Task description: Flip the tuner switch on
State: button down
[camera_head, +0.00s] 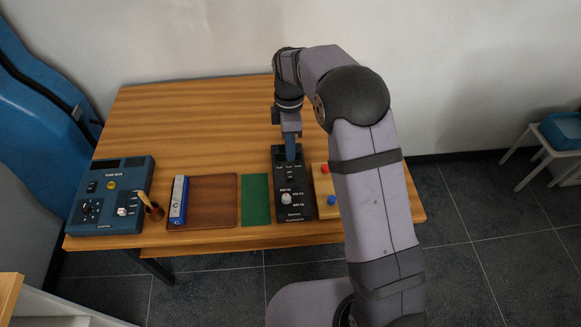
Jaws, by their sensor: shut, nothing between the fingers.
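The tuner (292,205) appears to be the black oblong device lying near the table's front edge, with a pale knob (286,198) and small white lettering on its lower half. My gripper (291,157) is shut and empty, pointing down over the tuner's upper part. Its fingertips look very close to the tuner's face; I cannot tell whether they touch it. The upper part of the face is partly hidden by the gripper. I cannot make out the switch or its position.
A wooden block with red and blue knobs (325,190) sits right of the tuner, partly behind my arm. The table's back is clear.

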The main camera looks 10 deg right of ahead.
aim_at(291, 178)
jog(key=f+p, duration=0.1)
jog(key=f, duration=0.4)
jog(key=s+f+p, duration=0.1)
jog(key=f, duration=0.2)
jog(key=shift+p, duration=0.35)
jog(key=shift+s+f+b, duration=0.25)
jog(key=shift+f+b, duration=0.25)
jog(key=shift+f, duration=0.05)
jog(key=shift+s+f, duration=0.2)
jog(key=shift+s, duration=0.4)
jog(key=shift+w, duration=0.2)
jog(key=shift+w+r, duration=0.2)
jog(key=shift+w, duration=0.4)
jog(key=shift+r, duration=0.15)
